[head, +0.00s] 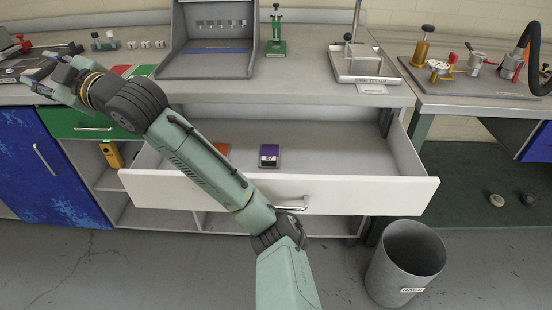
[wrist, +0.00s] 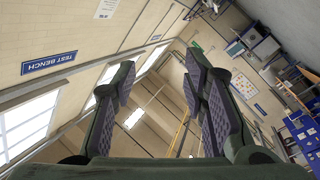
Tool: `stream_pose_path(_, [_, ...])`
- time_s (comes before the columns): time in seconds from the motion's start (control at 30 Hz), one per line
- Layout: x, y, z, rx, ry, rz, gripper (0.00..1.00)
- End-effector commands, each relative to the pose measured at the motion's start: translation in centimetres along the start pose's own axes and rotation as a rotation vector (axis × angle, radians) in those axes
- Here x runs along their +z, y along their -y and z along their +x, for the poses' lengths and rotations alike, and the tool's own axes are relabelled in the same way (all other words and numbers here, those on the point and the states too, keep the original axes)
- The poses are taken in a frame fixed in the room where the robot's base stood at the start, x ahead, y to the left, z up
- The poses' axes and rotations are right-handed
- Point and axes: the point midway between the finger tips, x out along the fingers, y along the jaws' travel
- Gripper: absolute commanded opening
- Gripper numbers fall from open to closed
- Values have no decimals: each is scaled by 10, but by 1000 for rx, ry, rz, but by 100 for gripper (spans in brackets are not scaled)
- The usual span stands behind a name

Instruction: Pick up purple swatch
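The purple swatch (head: 269,156) lies inside the open white drawer (head: 350,195), right of my forearm in the head view. It has a pale label on its front part. An orange-red swatch (head: 222,149) lies in the same drawer to its left, partly hidden behind my arm. My gripper (head: 42,78) is raised at the far left above the bench, well away from the drawer. The wrist view shows its two fingers (wrist: 160,95) spread apart with nothing between them; that view faces the wall and room, and no swatch shows there.
The bench top (head: 310,90) above the drawer carries a grey booth (head: 213,65), a green device (head: 276,45) and a white tray stand (head: 365,65). A grey bin (head: 405,262) stands on the floor at the right front. The drawer's right side is clear.

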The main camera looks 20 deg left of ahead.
Motion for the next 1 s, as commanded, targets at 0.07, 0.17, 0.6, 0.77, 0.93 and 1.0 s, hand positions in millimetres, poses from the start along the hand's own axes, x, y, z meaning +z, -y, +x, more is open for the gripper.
stream_pose_path(0.07, [95,-21,-3,-108,282,-44,40])
stream_pose_path(0.17, [200,-45,-45,-266,606,-54,40])
stream_pose_path(0.6, [344,-126,-331,-760,1300,225,40])
stream_pose_path(0.77, [354,-119,-345,-788,1317,250,40])
stream_pose_path(0.93, [375,-101,-343,-786,1316,249,40])
stream_pose_path(1.0, [380,-96,-342,-785,1314,247,40])
